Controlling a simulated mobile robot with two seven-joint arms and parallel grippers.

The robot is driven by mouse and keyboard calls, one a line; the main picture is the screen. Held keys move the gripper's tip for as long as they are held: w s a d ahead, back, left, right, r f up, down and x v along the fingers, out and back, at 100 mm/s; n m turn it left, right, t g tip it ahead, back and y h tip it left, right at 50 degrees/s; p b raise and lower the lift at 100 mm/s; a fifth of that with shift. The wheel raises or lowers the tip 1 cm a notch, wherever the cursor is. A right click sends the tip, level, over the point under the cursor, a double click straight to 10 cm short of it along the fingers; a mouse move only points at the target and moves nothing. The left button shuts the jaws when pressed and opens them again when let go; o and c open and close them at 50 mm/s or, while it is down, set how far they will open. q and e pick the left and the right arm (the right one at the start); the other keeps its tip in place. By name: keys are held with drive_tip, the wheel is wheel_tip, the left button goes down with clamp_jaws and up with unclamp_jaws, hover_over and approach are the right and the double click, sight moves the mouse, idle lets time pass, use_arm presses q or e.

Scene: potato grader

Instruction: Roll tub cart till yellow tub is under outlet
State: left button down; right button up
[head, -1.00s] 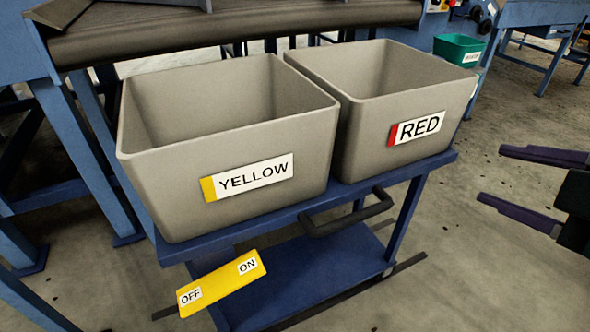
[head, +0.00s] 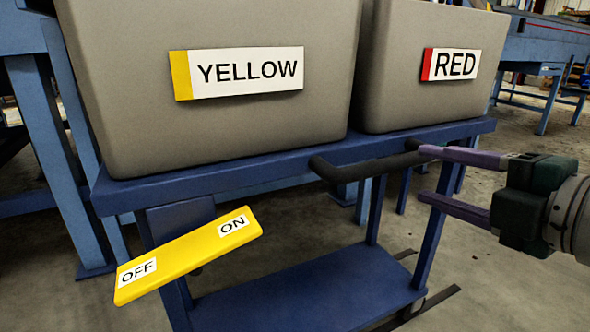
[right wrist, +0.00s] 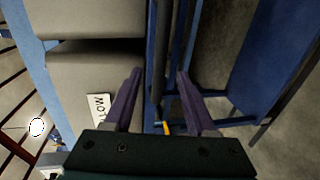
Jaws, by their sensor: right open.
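The blue tub cart (head: 235,184) carries two grey tubs side by side. The yellow tub (head: 225,125) is at left and the red tub (head: 405,108) at right, each with a name label. A black handle (head: 345,172) sticks out from the cart's front edge. A yellow pedal (head: 188,256) marked OFF and ON is low at left, its ON end higher in the picture. My right gripper (head: 424,174) is open at the handle's right end. In the right wrist view a dark bar runs between its open fingers (right wrist: 160,72). Contact cannot be told. The outlet is not visible.
Blue machine legs (head: 50,150) stand at left, behind the cart. Another blue frame (head: 550,85) stands at the back right. The concrete floor (head: 500,280) to the right of the cart is clear.

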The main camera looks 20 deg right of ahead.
sight(396, 167)
drive_tip(key=b+x, duration=0.3)
drive_tip(key=x, duration=0.4)
drive_tip(key=shift+w+f, duration=0.15)
drive_tip(key=shift+w, duration=0.15)
drive_tip(key=shift+w+b, duration=0.3)
drive_tip(key=shift+w, duration=0.15)
drive_tip(key=shift+c, duration=0.3)
clamp_jaws()
idle(0.4)
